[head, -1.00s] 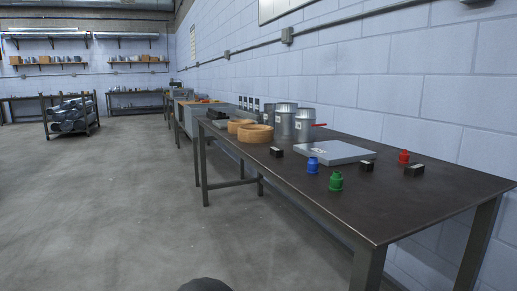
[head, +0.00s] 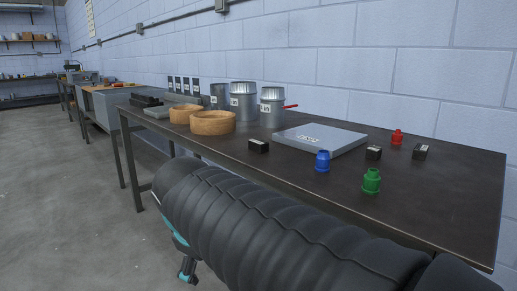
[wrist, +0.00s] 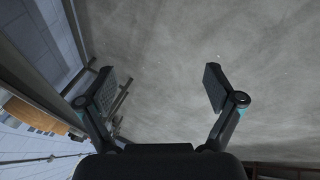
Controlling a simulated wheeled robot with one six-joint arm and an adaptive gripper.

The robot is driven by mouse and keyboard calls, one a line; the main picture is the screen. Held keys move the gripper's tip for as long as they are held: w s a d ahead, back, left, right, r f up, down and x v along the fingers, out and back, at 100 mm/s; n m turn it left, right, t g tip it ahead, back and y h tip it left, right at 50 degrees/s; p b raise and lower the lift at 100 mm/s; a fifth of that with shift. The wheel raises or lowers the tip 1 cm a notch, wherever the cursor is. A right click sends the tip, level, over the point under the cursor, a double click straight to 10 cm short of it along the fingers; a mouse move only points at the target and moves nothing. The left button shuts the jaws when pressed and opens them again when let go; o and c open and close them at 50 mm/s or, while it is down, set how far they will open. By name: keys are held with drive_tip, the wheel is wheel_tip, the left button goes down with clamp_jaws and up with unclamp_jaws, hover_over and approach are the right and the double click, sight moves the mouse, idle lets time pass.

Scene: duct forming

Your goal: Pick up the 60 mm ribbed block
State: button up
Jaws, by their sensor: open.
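Three small black blocks with pale labels lie on the dark table (head: 225,150). One block (head: 258,146) is left of the grey plate, and two, a middle block (head: 374,153) and a right block (head: 420,152), are to its right. The labels are too small to read, so I cannot tell which is the 60 mm ribbed one. My gripper (wrist: 160,88) is open and empty in the wrist view, over bare floor beside the table, apart from all blocks. My dark arm crosses the front of the table in the head view.
On the table are a grey plate (head: 318,139), a blue fitting (head: 322,161), a green fitting (head: 371,181), a red fitting (head: 397,137), a wooden ring (head: 212,123) and metal cans (head: 243,102). A block wall (head: 330,55) stands behind. Floor at left is clear.

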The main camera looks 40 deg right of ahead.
drive_tip(key=w+d+r+n+g+h+b, duration=0.2)
drive_tip(key=w+d+r+n+h, duration=0.3)
drive_tip(key=w+d+r+n, duration=0.45)
drive_tip(key=n+g+h+b, duration=0.2)
drive_tip(key=n+h, duration=0.1)
drive_tip(key=h, duration=0.2)
approach(255, 142)
drive_tip(key=b+x, duration=0.1)
drive_tip(key=x, duration=1)
drive_tip(key=shift+d+f, duration=0.2)
drive_tip(key=shift+d, duration=0.1)
drive_tip(key=shift+c, duration=0.3)
drive_tip(key=c, duration=1.5)
drive_tip(key=shift+r, duration=0.1)
